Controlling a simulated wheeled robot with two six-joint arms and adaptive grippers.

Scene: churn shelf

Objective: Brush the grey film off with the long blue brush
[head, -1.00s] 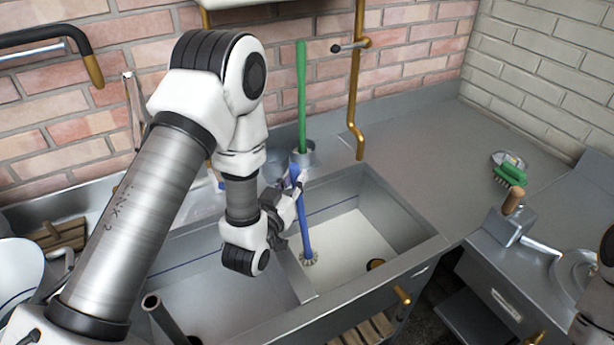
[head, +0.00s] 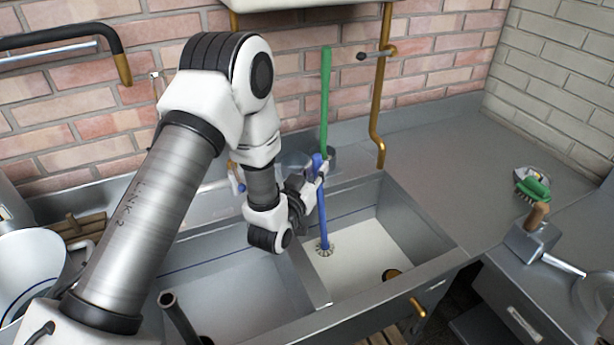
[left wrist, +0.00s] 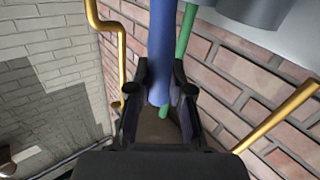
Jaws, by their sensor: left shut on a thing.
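The long blue brush (head: 322,215) stands nearly upright in the right basin of the sink. Its round pale bristle head (head: 325,250) is low at the basin floor; whether it touches cannot be told. My left gripper (head: 318,171) is shut around the upper part of its blue handle. In the left wrist view, the blue handle (left wrist: 163,50) runs between the fingers of my left gripper (left wrist: 160,92). The right basin's floor (head: 355,245) looks pale; I cannot make out a distinct grey film on it. My right gripper is not in view.
A green-handled tool (head: 325,100) stands in a grey holder behind the sink. A brass pipe (head: 378,110) runs down the brick wall. A green scrub brush (head: 536,188) lies on the right counter, which has clear room.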

